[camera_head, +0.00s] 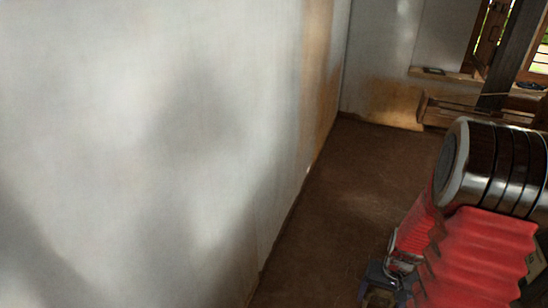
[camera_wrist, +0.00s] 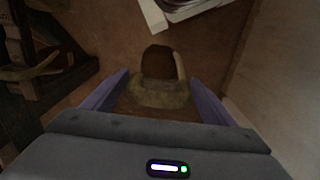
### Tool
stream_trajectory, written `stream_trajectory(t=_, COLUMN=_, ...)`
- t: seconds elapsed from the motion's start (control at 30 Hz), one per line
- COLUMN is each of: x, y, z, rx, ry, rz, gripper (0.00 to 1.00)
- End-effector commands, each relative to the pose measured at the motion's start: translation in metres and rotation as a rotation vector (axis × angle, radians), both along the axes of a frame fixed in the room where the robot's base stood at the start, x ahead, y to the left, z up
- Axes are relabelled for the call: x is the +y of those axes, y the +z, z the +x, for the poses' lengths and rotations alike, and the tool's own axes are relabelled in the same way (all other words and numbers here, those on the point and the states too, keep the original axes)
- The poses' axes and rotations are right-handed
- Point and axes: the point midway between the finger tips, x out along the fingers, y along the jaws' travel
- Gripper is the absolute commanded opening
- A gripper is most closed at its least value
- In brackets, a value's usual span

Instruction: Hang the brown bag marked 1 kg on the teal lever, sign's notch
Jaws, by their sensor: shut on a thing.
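My gripper (camera_wrist: 156,76) shows in the wrist view with its two purple fingers either side of a brown bag. The bag (camera_wrist: 160,94) has an olive-brown, rough-looking body and a dark, rounded part above it, with a pale strip along its right side. Its 1 kg mark does not show. In the head view only part of my wrist and gripper shows at the bottom edge, and the bag is not visible there. The teal lever and its sign are in neither view.
A pale wall (camera_head: 150,130) fills the left of the head view. Bare brown floor (camera_head: 335,220) runs beside it. At the back right are a low wooden frame (camera_head: 450,112), a dark post (camera_head: 498,55) and a barred window. Dark timber (camera_wrist: 30,70) stands left in the wrist view.

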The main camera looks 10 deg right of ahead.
Motion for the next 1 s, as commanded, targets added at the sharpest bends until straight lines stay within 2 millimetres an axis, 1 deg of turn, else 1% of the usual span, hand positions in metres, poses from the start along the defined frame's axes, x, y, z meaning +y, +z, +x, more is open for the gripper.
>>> stream_trajectory(t=0.03, x=0.001, y=0.007, z=0.012, rx=-0.005, ry=0.015, rz=-0.003, gripper=0.16)
stream_trajectory(t=0.17, x=0.009, y=0.025, z=0.039, rx=-0.005, ry=0.053, rz=-0.003, gripper=0.16)
stream_trajectory(t=0.23, x=0.016, y=0.036, z=0.056, rx=-0.007, ry=0.078, rz=-0.004, gripper=0.16)
stream_trajectory(t=0.4, x=0.037, y=0.064, z=0.095, rx=-0.006, ry=0.148, rz=-0.004, gripper=0.16)
stream_trajectory(t=0.47, x=0.047, y=0.074, z=0.108, rx=-0.007, ry=0.174, rz=-0.003, gripper=0.16)
stream_trajectory(t=0.67, x=0.082, y=0.105, z=0.146, rx=-0.007, ry=0.259, rz=-0.003, gripper=0.16)
stream_trajectory(t=0.8, x=0.111, y=0.124, z=0.170, rx=-0.006, ry=0.322, rz=-0.002, gripper=0.16)
stream_trajectory(t=1.0, x=0.152, y=0.147, z=0.197, rx=-0.004, ry=0.407, rz=-0.001, gripper=0.16)
